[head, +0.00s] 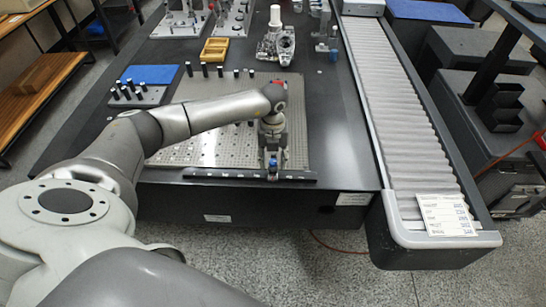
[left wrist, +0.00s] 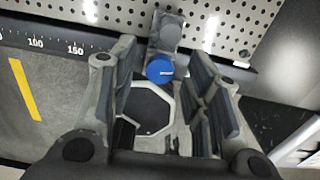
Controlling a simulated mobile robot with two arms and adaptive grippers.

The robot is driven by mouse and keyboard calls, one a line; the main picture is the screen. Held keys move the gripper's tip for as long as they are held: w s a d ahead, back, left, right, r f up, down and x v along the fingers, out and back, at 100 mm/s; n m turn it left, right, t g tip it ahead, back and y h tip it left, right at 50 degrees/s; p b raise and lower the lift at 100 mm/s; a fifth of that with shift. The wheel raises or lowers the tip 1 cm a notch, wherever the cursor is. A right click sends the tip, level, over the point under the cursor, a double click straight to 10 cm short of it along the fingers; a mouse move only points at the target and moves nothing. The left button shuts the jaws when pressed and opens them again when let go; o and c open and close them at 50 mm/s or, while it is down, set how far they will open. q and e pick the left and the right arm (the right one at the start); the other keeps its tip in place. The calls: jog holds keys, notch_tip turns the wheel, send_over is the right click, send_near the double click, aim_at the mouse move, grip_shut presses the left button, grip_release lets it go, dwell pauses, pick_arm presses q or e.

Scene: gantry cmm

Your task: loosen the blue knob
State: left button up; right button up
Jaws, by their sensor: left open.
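The blue knob (left wrist: 160,69) is round and has a small white mark on its face. In the left wrist view it shows between the two fingers, with a grey block just behind it. In the head view a small blue spot, the knob (head: 272,163), shows at the front edge of the perforated plate, just below my left gripper (head: 272,150). My left gripper (left wrist: 162,65) is open, with one finger on each side of the knob and a visible gap on both sides. I cannot tell the exact depth between fingertips and knob. My right gripper is not in view.
The perforated plate (head: 200,148) lies on the dark table, with a scale bar (head: 225,174) along its front edge. Several black pins stand at its back. A yellow tray (head: 214,50) and a metal casting (head: 277,45) are farther back. A conveyor (head: 405,110) runs along the right.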

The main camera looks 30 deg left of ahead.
aim_at(273, 161)
pick_arm(q)
grip_shut()
jog(key=shift+n, duration=0.7)
grip_release()
notch_tip(273, 161, up, 12)
dwell(0.5)
